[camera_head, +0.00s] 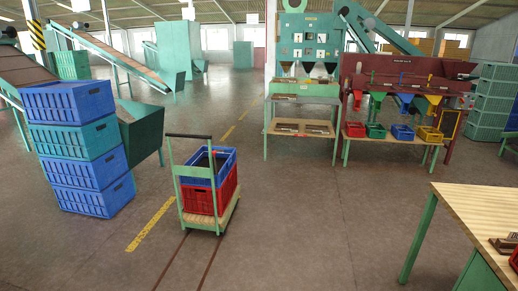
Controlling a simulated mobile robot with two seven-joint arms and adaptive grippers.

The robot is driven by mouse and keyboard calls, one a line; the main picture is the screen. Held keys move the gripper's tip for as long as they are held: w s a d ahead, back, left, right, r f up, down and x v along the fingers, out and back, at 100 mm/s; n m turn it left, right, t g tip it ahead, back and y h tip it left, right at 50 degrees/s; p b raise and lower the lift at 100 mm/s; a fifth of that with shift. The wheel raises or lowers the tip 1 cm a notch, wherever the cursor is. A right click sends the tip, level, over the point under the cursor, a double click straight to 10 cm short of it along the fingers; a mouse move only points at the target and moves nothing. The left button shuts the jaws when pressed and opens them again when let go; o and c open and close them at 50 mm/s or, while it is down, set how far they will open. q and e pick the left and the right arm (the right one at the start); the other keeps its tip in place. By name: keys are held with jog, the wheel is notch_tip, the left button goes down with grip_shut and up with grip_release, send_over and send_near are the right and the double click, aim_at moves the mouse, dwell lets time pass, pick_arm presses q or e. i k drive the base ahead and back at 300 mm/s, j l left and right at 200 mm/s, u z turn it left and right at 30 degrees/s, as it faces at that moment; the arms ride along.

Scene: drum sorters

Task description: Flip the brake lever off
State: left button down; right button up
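I cannot make out a brake lever for certain in the head view. A green cart (183,214) with a dark push bar (188,136) stands on the floor in the middle left. It carries a blue crate (226,160) stacked on a red crate (199,201). A maroon sorting machine (408,75) with coloured chutes stands at the back right. A green machine (298,45) with hoppers stands to its left. Any lever on these is too small to tell. Neither of my grippers is in view.
Blue and teal crates (88,172) are stacked on the left beside a green conveyor (125,60). A wooden-topped table (470,208) is at the right front. Small coloured crates (402,132) sit under the chutes. The floor between the cart and the table is clear.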

aim_at(213, 152)
jog(key=i, duration=3.25)
jog(key=i+u, duration=0.1)
jog(key=u, duration=0.3)
